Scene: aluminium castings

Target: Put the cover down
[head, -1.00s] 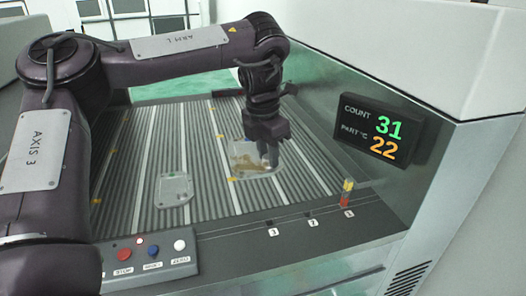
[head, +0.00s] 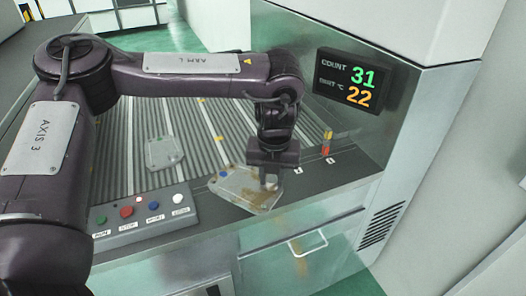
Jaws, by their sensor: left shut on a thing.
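My left gripper (head: 268,181) is shut on a light grey cast cover (head: 240,184) with brown stains. The gripper holds the cover by its right part, over the dark front ledge of the ribbed bed. The cover looks tilted, and its lower corner overlaps the ledge's front edge in the head view. I cannot tell whether it touches the ledge. A second, smaller grey cover (head: 164,153) lies flat on the ribbed bed to the left. My right gripper does not show.
A button box (head: 142,212) with several coloured buttons sits at the front left of the ledge. A small red and yellow stack light (head: 327,143) stands at the right. A display (head: 350,80) reading 31 and 22 hangs on the side wall.

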